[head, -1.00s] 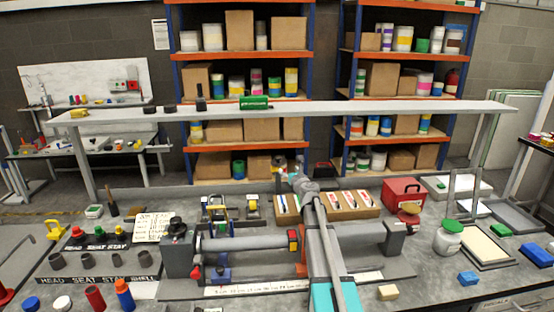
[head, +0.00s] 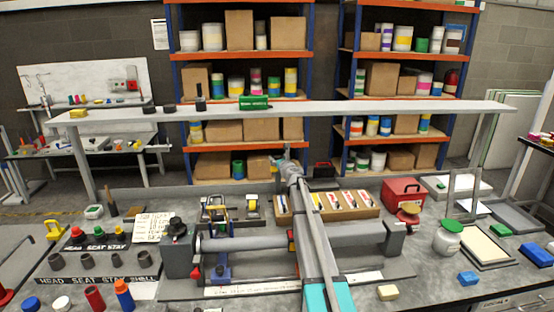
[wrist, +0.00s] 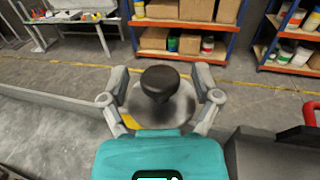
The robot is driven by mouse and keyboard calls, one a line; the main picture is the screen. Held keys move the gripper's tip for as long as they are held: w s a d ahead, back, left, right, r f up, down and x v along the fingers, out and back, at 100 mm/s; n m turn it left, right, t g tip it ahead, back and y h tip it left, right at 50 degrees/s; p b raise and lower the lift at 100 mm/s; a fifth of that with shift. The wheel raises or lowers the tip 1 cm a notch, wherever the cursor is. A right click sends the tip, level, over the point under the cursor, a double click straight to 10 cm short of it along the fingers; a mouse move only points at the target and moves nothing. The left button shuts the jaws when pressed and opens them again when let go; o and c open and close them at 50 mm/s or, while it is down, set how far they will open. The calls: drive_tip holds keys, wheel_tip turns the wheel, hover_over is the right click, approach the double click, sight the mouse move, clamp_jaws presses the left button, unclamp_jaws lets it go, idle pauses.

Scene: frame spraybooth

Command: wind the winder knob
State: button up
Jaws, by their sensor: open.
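A dark rounded knob (wrist: 160,80) stands on a grey round disc (wrist: 172,112) in the wrist view; I take it for the winder knob. My gripper (wrist: 162,84) is open, with one finger on each side of the knob. I see a gap on both sides, so the fingers do not appear to grip it. In the head view my gripper (head: 288,158) is at the back of the bench, small and partly hidden by my arm. I cannot make out the knob there.
The bench holds a long grey roller (head: 245,243) and a tray of white-and-red items (head: 365,204). A red box (head: 403,191) stands to the right. A raised shelf (head: 340,108) spans behind the arm. Beyond the bench is open floor (wrist: 75,78).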

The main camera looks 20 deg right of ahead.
drive_tip(key=shift+w, duration=0.15)
clamp_jaws()
idle(0.4)
drive_tip(key=shift+n+y, duration=0.5)
drive_tip(key=shift+y, duration=0.3)
drive_tip(key=shift+w+d+n+y, duration=0.15)
drive_tip(key=shift+n+y, duration=0.95)
drive_tip(key=shift+y, duration=0.6)
drive_tip(key=n+g+y, duration=0.1)
drive_tip(key=n+y, duration=0.1)
drive_tip(key=y, duration=0.1)
drive_tip(key=n+g+y, duration=0.2)
drive_tip(key=y, duration=0.1)
drive_tip(key=n+g+y, duration=0.4)
drive_tip(key=shift+w+g+y, duration=0.1)
drive_tip(key=shift+g+y, duration=0.2)
drive_tip(key=shift+y, duration=0.1)
drive_tip(key=shift+r+n+g+y, duration=0.1)
drive_tip(key=shift+n+g+y, duration=0.8)
drive_tip(key=shift+n+g, duration=0.65)
drive_tip(key=shift+g, duration=0.45)
